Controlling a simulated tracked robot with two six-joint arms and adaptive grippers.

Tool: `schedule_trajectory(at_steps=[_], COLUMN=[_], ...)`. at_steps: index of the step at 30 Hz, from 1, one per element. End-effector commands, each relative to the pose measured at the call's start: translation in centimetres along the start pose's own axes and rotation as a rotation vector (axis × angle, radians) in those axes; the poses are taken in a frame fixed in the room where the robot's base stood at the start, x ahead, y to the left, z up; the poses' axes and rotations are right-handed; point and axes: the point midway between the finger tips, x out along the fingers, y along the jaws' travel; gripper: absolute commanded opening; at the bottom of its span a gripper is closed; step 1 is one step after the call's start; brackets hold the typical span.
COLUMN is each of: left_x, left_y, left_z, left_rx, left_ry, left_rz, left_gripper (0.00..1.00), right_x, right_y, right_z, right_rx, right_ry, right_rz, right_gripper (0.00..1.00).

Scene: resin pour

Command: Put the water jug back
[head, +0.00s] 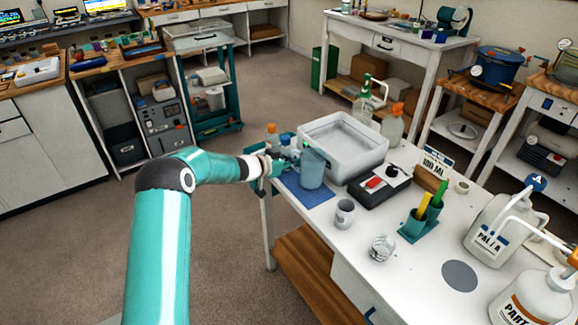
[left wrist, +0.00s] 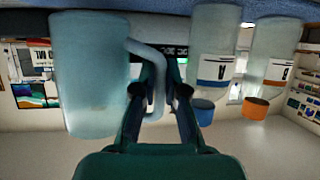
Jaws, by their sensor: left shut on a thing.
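The water jug (head: 313,170) is a light blue, translucent vessel. It is upright, over or on the blue mat (head: 318,197) at the table's left end; I cannot tell whether its base touches. My left gripper (head: 283,160) is at the jug's left side. In the left wrist view, which looks upside down, the jug (left wrist: 88,75) fills the left part, and my left gripper (left wrist: 160,85) is shut on its handle (left wrist: 158,65). My right gripper is in neither view.
Behind the gripper stand a blue-capped bottle (left wrist: 212,65) and an orange-capped bottle (left wrist: 272,60). A white tub (head: 357,160) is just behind the jug. A grey mug (head: 344,214) stands in front, and a black scale (head: 380,187) to the right.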

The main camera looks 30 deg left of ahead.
Motion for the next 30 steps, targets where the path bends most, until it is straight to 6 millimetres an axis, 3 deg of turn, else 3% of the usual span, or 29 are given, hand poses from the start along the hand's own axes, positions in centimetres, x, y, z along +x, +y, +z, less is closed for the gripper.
schedule_trajectory(at_steps=[4, 12, 13, 14, 25, 30], left_x=[0.6, 0.6, 0.6, 0.6, 0.3, -1.4], left_y=[0.0, -0.1, -0.1, -0.1, -0.1, -0.3], left_z=[1.4, 1.5, 1.6, 1.6, 1.6, 1.6], left_rx=[-0.002, -0.001, -0.001, -0.001, -0.001, -0.001], left_ry=[0.002, 0.003, 0.001, 0.001, 0.001, 0.001], left_rz=[0.000, -0.001, -0.001, -0.001, -0.002, -0.004], left_gripper=[0.00, 0.00, 0.16, 0.21, 0.21, 0.21], right_x=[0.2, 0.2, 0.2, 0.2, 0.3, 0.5], right_y=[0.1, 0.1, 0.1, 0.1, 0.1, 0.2], right_z=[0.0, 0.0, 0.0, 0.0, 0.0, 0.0], right_rx=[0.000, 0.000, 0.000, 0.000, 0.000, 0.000], right_ry=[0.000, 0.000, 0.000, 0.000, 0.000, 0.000], right_rz=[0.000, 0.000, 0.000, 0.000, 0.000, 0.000], right_gripper=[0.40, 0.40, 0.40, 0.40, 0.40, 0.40])
